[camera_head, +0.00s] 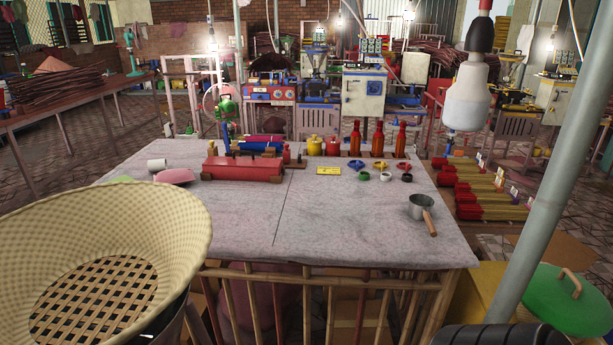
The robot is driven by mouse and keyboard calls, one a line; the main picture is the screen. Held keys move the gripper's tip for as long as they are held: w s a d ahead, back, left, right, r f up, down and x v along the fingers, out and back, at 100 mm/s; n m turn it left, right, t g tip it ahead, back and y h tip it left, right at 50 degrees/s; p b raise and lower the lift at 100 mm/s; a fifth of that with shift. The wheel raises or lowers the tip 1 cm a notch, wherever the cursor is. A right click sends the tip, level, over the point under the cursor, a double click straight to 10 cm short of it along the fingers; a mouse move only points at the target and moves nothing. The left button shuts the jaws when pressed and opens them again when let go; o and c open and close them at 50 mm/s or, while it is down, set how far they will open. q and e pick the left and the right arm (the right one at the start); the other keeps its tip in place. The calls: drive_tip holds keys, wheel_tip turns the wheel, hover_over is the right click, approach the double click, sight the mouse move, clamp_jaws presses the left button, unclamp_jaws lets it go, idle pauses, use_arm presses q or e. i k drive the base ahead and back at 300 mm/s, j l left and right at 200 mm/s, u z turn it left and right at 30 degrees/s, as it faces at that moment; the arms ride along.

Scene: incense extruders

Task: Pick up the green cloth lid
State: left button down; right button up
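A round green lid (550,293) with a light brown handle (571,281) lies at the lower right, beyond the grey pole. Neither of my grippers is in view.
A slanting grey pole (545,190) stands just left of the lid. A dark ribbed object (500,335) is at the bottom edge. A large woven basket (185,235) stands at left.

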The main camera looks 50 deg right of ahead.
sight(558, 297)
drive_tip(key=z, duration=3.3)
drive_tip(key=i+l+u, duration=0.1)
drive_tip(key=u, duration=0.8)
drive_tip(key=l+u, duration=0.95)
drive_tip(key=l, duration=0.85)
